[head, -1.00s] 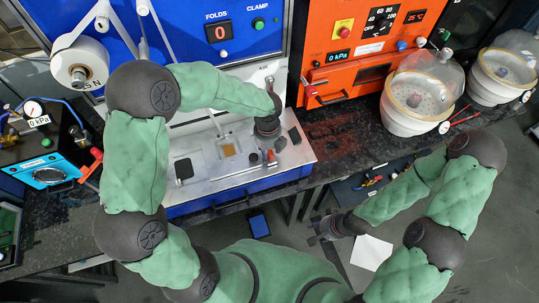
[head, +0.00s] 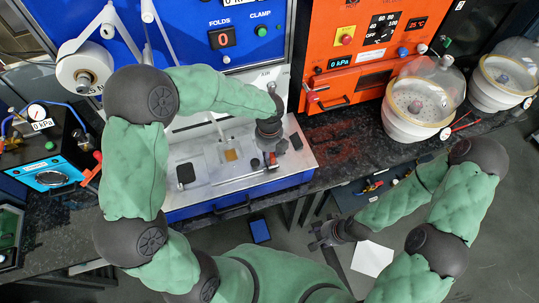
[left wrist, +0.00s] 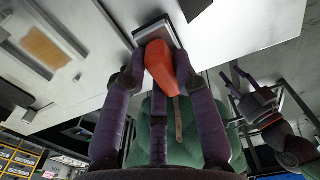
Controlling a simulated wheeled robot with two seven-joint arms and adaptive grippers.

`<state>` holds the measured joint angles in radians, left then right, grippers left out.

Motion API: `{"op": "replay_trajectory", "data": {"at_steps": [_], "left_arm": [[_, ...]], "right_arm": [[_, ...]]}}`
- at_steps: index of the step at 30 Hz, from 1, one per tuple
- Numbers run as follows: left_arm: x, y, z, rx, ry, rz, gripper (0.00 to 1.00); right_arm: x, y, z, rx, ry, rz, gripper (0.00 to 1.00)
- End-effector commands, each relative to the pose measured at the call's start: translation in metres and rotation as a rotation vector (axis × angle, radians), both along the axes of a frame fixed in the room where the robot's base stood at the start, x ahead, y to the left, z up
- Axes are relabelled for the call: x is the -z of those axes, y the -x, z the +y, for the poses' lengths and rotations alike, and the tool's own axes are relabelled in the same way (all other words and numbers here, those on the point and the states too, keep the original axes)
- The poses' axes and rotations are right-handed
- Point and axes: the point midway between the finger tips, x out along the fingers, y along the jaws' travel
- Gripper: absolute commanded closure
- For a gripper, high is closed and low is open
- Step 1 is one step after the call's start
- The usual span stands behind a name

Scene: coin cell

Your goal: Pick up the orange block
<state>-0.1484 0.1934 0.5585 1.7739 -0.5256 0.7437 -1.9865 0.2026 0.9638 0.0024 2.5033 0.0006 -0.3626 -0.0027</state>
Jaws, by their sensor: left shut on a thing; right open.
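The orange block (left wrist: 168,68) shows in the left wrist view as a rounded, tapering orange-red piece between my left fingers. Its far end is at a small dark, metal-edged plate on the pale worktop; I cannot tell whether it touches it. In the head view only a small red-orange bit of the block (head: 272,158) shows below the wrist. My left gripper (head: 268,150) is shut on it, low over the worktop's front right part. My right gripper (head: 320,236) is open and empty, out in front of the bench; it also shows in the left wrist view (left wrist: 238,80).
The metal worktop (head: 215,188) carries a tan square (head: 231,155), a black pad (head: 185,172) and a small dark block (head: 296,141). The blue fold machine (head: 215,65) stands behind. An orange oven (head: 350,65) and glass-domed pots (head: 410,125) stand to the right.

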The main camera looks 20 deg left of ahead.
Motion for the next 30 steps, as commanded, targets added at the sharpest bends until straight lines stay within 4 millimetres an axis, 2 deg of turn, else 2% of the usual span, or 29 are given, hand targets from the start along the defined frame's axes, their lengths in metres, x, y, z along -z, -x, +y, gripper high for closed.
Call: {"op": "replay_trajectory", "data": {"at_steps": [2,5,12,21,30], "left_arm": [[-0.016,-0.001,0.0,-0.002,0.002,-0.006,1.0],[-0.033,0.013,-0.001,0.001,0.001,-0.006,1.0],[-0.081,0.058,-0.005,0.001,0.001,-0.006,1.0],[-0.104,0.116,-0.01,0.0,0.002,-0.005,1.0],[-0.113,0.138,-0.012,0.0,0.001,-0.003,1.0]], "right_arm": [[-0.005,0.0,0.0,0.0,0.0,0.0,0.57],[-0.008,0.0,0.0,0.0,0.0,0.0,0.57],[-0.019,0.0,0.0,0.0,0.0,0.0,0.57],[-0.024,0.0,0.0,0.0,0.0,0.0,0.57],[-0.027,0.0,0.0,0.0,0.0,0.0,0.57]]}}
